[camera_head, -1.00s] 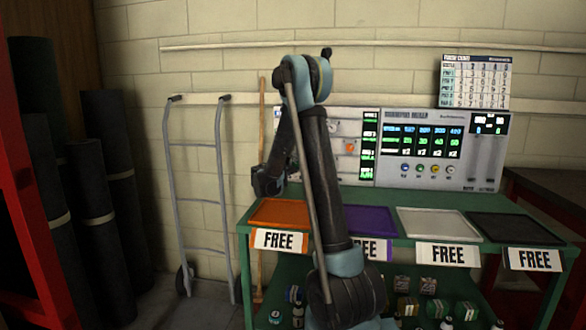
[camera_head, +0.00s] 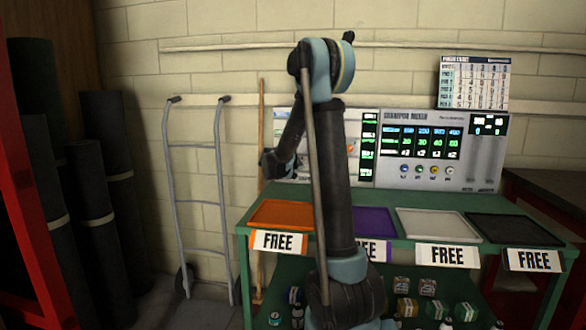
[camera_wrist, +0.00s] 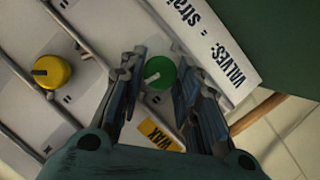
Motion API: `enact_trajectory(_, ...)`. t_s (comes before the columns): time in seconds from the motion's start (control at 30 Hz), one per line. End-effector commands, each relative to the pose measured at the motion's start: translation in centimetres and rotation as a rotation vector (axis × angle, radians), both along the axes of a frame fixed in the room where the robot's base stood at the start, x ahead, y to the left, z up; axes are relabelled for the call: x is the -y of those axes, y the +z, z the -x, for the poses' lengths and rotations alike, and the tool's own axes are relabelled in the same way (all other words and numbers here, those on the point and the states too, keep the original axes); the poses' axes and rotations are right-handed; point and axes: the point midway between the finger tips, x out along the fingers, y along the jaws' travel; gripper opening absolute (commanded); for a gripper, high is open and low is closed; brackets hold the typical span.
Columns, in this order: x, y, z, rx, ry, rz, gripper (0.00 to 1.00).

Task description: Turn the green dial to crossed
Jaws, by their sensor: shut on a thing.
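The green dial (camera_wrist: 161,73) is a round knob with a pale pointer mark, in the middle of the wrist view. The mark lies slanted, running toward the lower left. My gripper (camera_wrist: 156,80) has one finger on each side of the dial and is shut on it. In the head view the dial is not seen, and my gripper (camera_head: 272,163) is at the left end of the wall panel, partly hidden by my own arm.
A yellow dial (camera_wrist: 51,72) with a dark pointer sits left on the same panel, among grey pipes. A yellow WAX label (camera_wrist: 160,134) is near the green dial. A white VALVES sign (camera_wrist: 215,45) is partly cut off. A green bench (camera_head: 390,205) carries several trays.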

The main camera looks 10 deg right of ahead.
Motion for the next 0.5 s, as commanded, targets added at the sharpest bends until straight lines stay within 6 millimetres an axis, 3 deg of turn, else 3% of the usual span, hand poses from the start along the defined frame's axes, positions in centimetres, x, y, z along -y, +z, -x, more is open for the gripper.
enact_trajectory(0.5, 0.38, 0.02, 0.22, 0.136, -0.002, -0.426, 0.07)
